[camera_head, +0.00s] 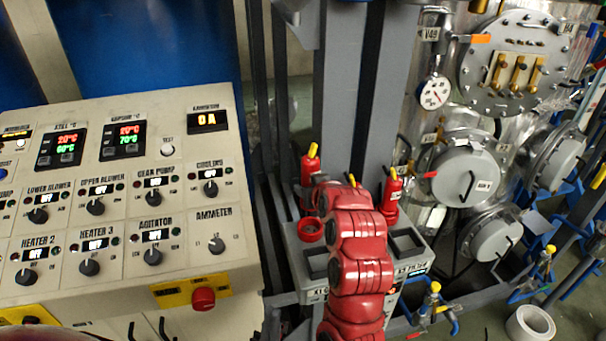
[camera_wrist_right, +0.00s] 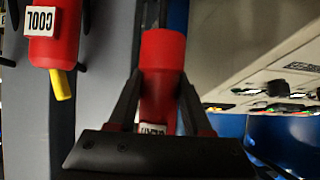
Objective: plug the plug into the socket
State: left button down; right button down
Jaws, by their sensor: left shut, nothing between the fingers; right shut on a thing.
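In the right wrist view my right gripper (camera_wrist_right: 160,108) is shut on a red plug (camera_wrist_right: 163,60), a cylinder with a wider end; a white label shows partly at the gripper. A second red plug (camera_wrist_right: 55,35) with a white COOL label and a yellow tip is to its left, apart from the gripper. In the head view a red arm of mine covers the middle and hides the right gripper. Red upright cylinders with yellow tips show at left (camera_head: 311,165) and right (camera_head: 392,195) of it. A red ring-shaped socket (camera_head: 310,229) is left of the arm. I cannot make out my left gripper.
A control panel (camera_head: 120,200) with knobs and displays fills the left; a red button (camera_head: 203,298) sits on its front edge. A grey box (camera_head: 408,268) with square openings stands beside the arm. Grey posts (camera_head: 345,90) rise behind. Steel vessels (camera_head: 470,175) and pipes crowd the right.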

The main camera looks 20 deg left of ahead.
jog(key=shift+w+a, duration=0.1)
jog(key=shift+s+d+r, duration=0.3)
jog(key=shift+s, duration=0.1)
jog(key=shift+w+a+f+b, duration=0.1)
jog(key=shift+f+b, duration=0.15)
jog(key=shift+b, duration=0.45)
jog(key=shift+f+b, duration=1.5)
jog(key=shift+f, duration=1.2)
jog(key=shift+b, duration=0.4)
jog(key=shift+b, duration=0.45)
jog(key=shift+b, duration=0.3)
